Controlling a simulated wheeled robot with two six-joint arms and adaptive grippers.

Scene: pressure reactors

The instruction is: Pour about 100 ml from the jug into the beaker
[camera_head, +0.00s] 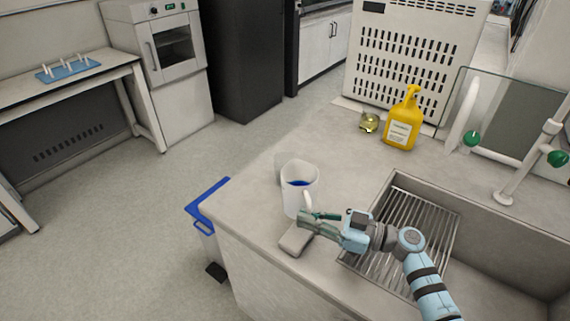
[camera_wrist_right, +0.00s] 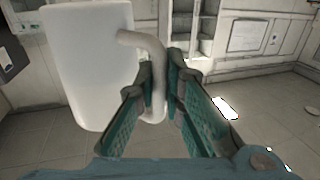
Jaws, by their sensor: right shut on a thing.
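The jug (camera_head: 292,203) is white with a handle, and blue liquid shows through its open top. It looks nearly upright over the counter's left part; I cannot tell whether its base touches the counter. My right gripper (camera_head: 311,217) is shut on the jug's handle. In the right wrist view the white jug (camera_wrist_right: 90,65) fills the left side, and its handle runs between the two green fingers of the gripper (camera_wrist_right: 158,88). A pale, clear vessel, seemingly the beaker (camera_head: 281,163), stands just behind the jug, which partly hides it. My left gripper is out of view.
A grey block (camera_head: 295,238) lies near the counter's front edge, below the gripper. A sink with a metal rack (camera_head: 415,215) is to the right. A yellow bottle (camera_head: 402,130) and a small glass item (camera_head: 369,123) stand farther back. A blue-rimmed bin (camera_head: 206,200) stands left of the counter.

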